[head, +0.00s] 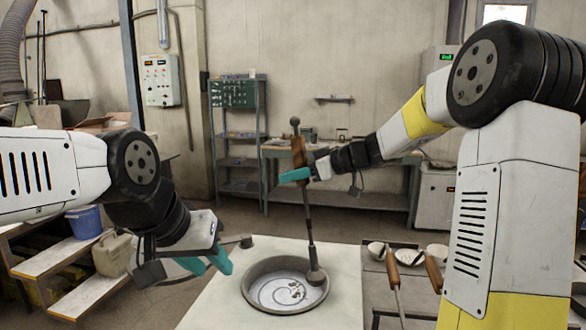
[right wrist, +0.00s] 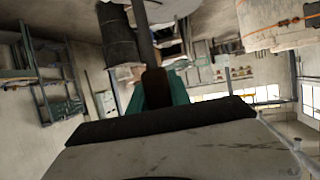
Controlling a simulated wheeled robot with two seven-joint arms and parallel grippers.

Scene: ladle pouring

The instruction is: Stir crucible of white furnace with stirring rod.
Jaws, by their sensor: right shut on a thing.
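The stirring rod (head: 309,220) has a wooden grip and a rounded lower end. It stands nearly upright, slightly tilted, with its lower end at the right inner side of the crucible (head: 246,290). The crucible is a round grey opening in the white furnace top (head: 215,309), with dark curved marks on its pale contents. My right gripper (head: 297,175) is shut on the rod's wooden grip, above the crucible. The rod (right wrist: 146,45) also shows between the teal fingers in the right wrist view. My left gripper (head: 208,264) is empty and open, left of the crucible.
A rack with wooden-handled ladles (head: 394,270) and pale bowls (head: 437,250) stands right of the furnace. A jerrycan (head: 113,254) and blue bucket (head: 84,221) stand on steps at left.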

